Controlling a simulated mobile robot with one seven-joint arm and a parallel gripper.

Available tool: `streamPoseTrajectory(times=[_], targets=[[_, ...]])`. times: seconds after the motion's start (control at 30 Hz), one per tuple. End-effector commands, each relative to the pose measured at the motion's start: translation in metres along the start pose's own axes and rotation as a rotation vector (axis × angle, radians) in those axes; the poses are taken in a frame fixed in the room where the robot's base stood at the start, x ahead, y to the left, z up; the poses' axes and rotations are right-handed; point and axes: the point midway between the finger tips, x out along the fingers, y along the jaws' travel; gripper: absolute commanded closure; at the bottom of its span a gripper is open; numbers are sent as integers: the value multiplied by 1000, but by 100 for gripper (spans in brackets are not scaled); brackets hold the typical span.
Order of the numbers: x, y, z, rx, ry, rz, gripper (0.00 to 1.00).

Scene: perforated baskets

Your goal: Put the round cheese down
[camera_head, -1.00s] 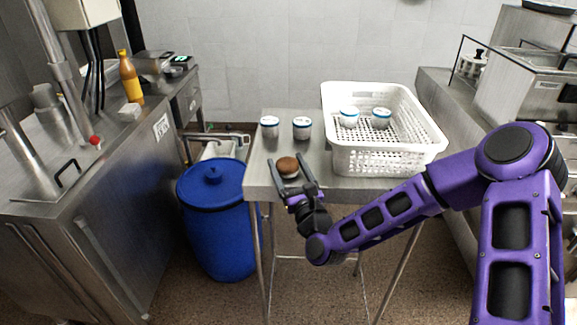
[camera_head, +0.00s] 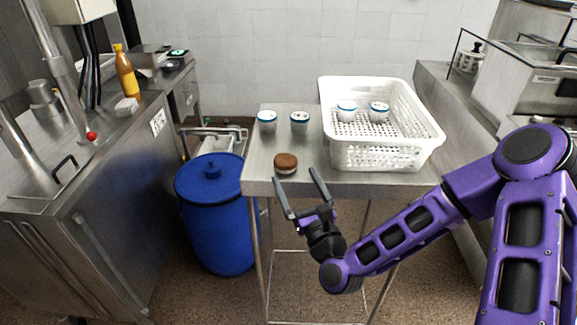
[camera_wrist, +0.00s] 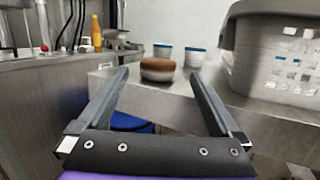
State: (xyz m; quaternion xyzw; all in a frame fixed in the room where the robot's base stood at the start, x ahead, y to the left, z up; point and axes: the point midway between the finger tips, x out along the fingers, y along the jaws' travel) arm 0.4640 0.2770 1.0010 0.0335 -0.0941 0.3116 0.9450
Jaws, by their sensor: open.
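The round cheese (camera_head: 286,163) has a brown top and a paler lower side. It rests on the steel table (camera_head: 262,152) near its front edge, left of the basket. It also shows in the wrist view (camera_wrist: 158,69), beyond the fingertips. My gripper (camera_head: 297,177) is open and empty. Its fingers point toward the cheese from the front edge of the table, apart from it. The two fingers also show in the wrist view (camera_wrist: 158,80), spread wide with nothing between them.
A white perforated basket (camera_head: 384,157) stands on the right of the table and holds two white tubs with blue-rimmed lids. Two similar tubs (camera_head: 267,121) (camera_head: 299,122) stand behind the cheese. A blue barrel (camera_head: 213,215) stands on the floor left of the table.

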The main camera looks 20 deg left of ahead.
Motion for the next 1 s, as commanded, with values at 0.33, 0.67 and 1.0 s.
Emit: streamPoseTrajectory(times=[0.33,0.67,1.0], targets=[[-47,0,0,-2,-1,0,0],[-49,0,2,-3,-5,1,0],[-45,12,2,-88,16,57,0]])
